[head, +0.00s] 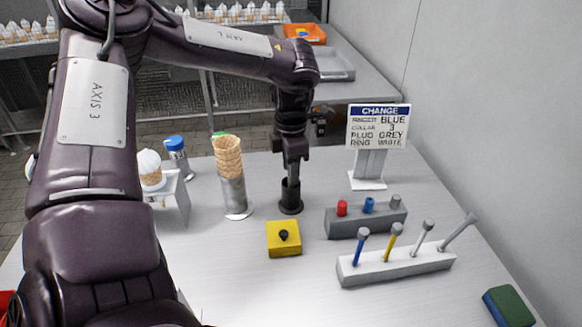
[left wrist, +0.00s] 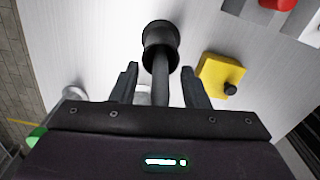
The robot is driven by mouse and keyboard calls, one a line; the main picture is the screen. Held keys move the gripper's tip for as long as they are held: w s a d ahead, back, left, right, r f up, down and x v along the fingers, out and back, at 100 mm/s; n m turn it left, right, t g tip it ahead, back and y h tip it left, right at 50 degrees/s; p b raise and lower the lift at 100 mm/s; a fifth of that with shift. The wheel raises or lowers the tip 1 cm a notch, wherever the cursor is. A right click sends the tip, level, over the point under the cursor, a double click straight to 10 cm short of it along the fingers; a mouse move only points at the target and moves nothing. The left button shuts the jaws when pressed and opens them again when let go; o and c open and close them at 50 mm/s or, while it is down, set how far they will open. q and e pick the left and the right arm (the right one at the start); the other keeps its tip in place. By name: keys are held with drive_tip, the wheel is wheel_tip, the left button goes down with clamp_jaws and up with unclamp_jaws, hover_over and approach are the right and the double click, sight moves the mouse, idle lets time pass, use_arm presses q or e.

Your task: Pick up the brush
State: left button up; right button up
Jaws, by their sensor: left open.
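A dark upright shaft, which looks like the brush (left wrist: 161,80), stands in a round black holder (head: 290,198). The holder also shows in the left wrist view (left wrist: 160,42). My left gripper (head: 291,168) is directly above the holder, pointing down. In the left wrist view its two fingers (left wrist: 161,88) are apart, one on each side of the shaft, with gaps visible. The brush's lower end is hidden inside the holder, and its upper part is hidden by the gripper. My right gripper is not in view.
A cone stack (head: 228,158) on a metal stand is close left of the gripper. A yellow block (head: 284,246) with a black knob is in front. A grey block (head: 362,222), a white tool rack (head: 398,266) and a sign (head: 378,127) stand to the right.

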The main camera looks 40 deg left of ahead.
use_arm(q)
drive_tip(key=shift+f, duration=0.4)
drive_tip(key=shift+c, duration=0.2)
clamp_jaws()
drive_tip(key=shift+r, duration=0.1)
wheel_tip(320, 180, up, 10)
drive_tip(key=shift+r, duration=0.1)
idle(0.3)
